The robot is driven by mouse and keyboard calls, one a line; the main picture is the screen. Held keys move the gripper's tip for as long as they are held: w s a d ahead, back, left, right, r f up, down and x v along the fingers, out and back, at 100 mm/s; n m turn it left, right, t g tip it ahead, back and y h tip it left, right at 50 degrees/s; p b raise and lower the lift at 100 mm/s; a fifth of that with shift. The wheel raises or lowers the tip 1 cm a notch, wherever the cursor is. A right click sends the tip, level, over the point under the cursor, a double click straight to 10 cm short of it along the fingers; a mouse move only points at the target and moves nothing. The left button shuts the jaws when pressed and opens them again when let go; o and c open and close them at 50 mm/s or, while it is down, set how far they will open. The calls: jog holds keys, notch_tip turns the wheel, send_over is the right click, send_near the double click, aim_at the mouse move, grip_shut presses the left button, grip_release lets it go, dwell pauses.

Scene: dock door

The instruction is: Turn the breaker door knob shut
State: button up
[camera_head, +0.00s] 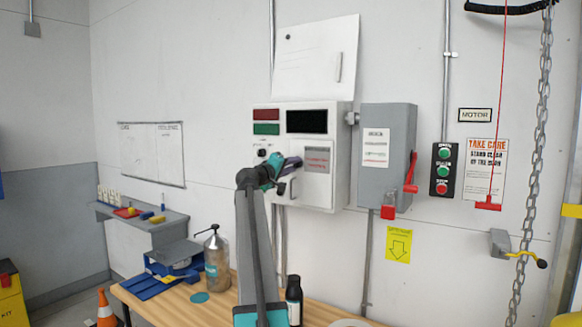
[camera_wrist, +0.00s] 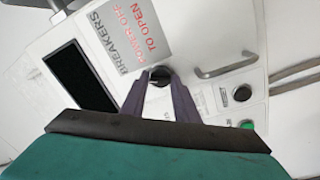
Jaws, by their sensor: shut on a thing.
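The breaker door (camera_head: 318,180) is the small panel at the lower right of the white control box, with a red-lettered label that also shows in the wrist view (camera_wrist: 128,40). The breaker door appears closed flat against the box. In the wrist view, the round black knob (camera_wrist: 160,73) sits just below the label, between my two dark purple fingertips. My gripper (camera_wrist: 159,86) is shut on the knob. In the head view, my gripper (camera_head: 292,163) reaches the left edge of the breaker door and hides the knob.
The box's upper lid (camera_head: 316,60) stands raised above it. A grey switch box (camera_head: 387,150) with a red lever (camera_head: 411,172) is mounted close on the right.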

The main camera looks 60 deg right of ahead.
jog(key=shift+r+n+t+p, duration=0.1)
jog(key=shift+n+t+p, duration=0.35)
jog(key=shift+n, duration=1.75)
jog(key=o, duration=1)
jog(key=shift+d, duration=0.1)
jog(key=shift+o, duration=0.2)
jog(key=shift+a, duration=0.2)
